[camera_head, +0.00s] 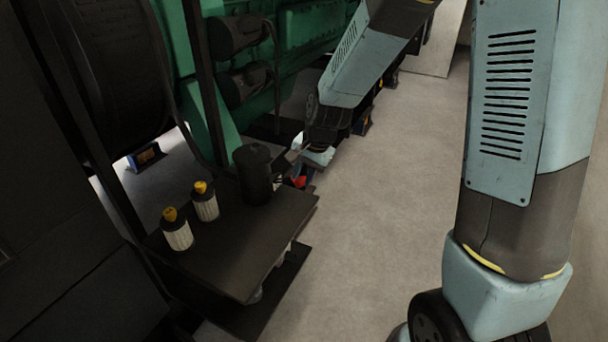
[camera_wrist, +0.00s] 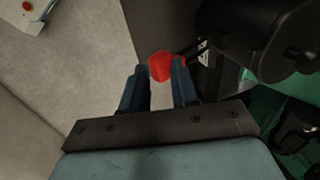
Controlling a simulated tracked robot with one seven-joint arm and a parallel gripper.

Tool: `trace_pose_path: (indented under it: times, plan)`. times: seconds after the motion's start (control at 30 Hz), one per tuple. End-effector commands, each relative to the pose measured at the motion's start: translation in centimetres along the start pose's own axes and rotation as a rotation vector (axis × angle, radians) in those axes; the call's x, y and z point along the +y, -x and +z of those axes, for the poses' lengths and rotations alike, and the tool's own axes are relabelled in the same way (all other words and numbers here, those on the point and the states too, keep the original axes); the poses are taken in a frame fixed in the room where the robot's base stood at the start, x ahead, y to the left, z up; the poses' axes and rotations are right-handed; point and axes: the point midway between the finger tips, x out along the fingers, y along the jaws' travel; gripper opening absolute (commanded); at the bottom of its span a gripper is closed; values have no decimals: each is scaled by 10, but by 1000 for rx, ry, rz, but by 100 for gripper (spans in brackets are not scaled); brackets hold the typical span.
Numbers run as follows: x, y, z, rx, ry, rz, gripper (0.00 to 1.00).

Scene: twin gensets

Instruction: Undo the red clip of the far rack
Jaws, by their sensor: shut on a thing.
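The red clip (camera_wrist: 159,66) shows in the wrist view between the tips of my gripper (camera_wrist: 160,84). The two blue-grey fingers are closed on it, one on each side. In the head view the red clip (camera_head: 299,181) is a small red patch just below my gripper (camera_head: 304,170), by the far right corner of the dark rack (camera_head: 232,240). The fingers are partly hidden there by the wrist. Whether the clip is still fastened cannot be told.
A dark cylinder (camera_head: 254,174) stands on the rack top close to my gripper. Two white filters with yellow tops (camera_head: 177,229) stand nearer. The green genset (camera_head: 300,45) rises behind. Grey floor to the right is clear.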

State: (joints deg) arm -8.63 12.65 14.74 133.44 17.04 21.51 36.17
Motion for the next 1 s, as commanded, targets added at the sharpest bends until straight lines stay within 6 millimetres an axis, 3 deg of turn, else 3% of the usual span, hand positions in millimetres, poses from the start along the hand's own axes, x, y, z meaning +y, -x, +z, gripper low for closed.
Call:
trace_pose_path:
  times: [0.03, 0.17, 0.2, 0.37, 1.0]
  plan:
    - [19, -11, 5, -27, -8, 36, 0]
    - [20, -11, 4, -26, -10, 36, 0]
    - [20, -11, 4, -26, -10, 37, 32]
    - [18, -13, 4, -27, -10, 36, 47]
    - [12, -13, 2, -34, -6, 36, 47]
